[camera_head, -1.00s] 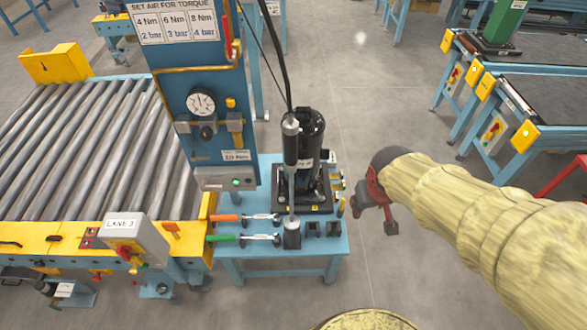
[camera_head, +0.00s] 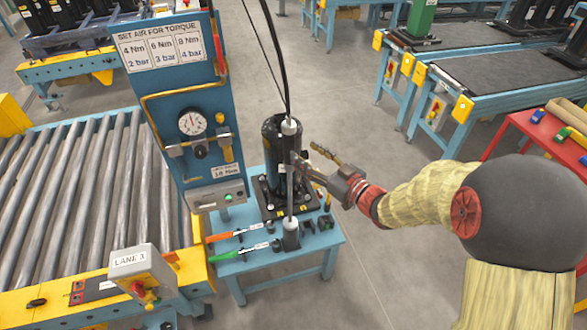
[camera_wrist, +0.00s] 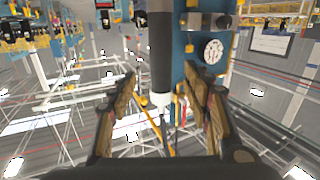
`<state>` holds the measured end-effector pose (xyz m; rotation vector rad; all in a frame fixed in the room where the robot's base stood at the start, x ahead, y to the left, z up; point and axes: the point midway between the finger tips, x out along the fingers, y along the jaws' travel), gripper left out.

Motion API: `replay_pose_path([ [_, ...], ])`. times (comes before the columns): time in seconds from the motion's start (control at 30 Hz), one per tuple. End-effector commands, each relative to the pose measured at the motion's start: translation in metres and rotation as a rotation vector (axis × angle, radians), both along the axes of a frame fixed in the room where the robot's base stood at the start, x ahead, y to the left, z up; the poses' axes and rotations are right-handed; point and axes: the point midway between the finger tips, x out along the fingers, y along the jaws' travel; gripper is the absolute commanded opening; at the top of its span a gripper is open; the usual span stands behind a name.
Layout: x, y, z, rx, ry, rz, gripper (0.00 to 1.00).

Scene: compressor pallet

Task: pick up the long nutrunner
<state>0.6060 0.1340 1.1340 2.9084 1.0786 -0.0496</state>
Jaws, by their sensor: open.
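The long nutrunner (camera_head: 290,190) is a slim upright tool with a dark grip and silver ends, hanging below a black hose, its lower end at a small dark holder (camera_head: 291,241) on the blue table. My gripper (camera_head: 303,168) reaches it from the right at mid height; its fingertips are beside the tool. In the wrist view, the nutrunner (camera_wrist: 162,50) shows as a dark shaft with a pale lower part, between the two spread fingers of my gripper (camera_wrist: 160,88). Gaps show on both sides, so the fingers look open and not clamped.
A black compressor (camera_head: 272,140) stands close behind the nutrunner. Orange-handled (camera_head: 225,237) and green-handled (camera_head: 228,256) wrenches lie on the blue table (camera_head: 325,243). A blue panel with a gauge (camera_head: 192,123) rises at left, beside a roller conveyor (camera_head: 75,195). A red table (camera_head: 530,130) is at right.

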Motion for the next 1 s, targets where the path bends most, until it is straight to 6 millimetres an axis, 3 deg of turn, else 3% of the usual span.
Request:
replay_pose_path([
  [0.13,-0.001,0.007,0.012,0.048,-0.022,0.019,0.49],
  [0.7,0.052,0.047,0.008,0.047,-0.017,0.017,0.49],
  [1.0,0.058,0.052,0.009,0.048,-0.016,0.015,0.49],
])
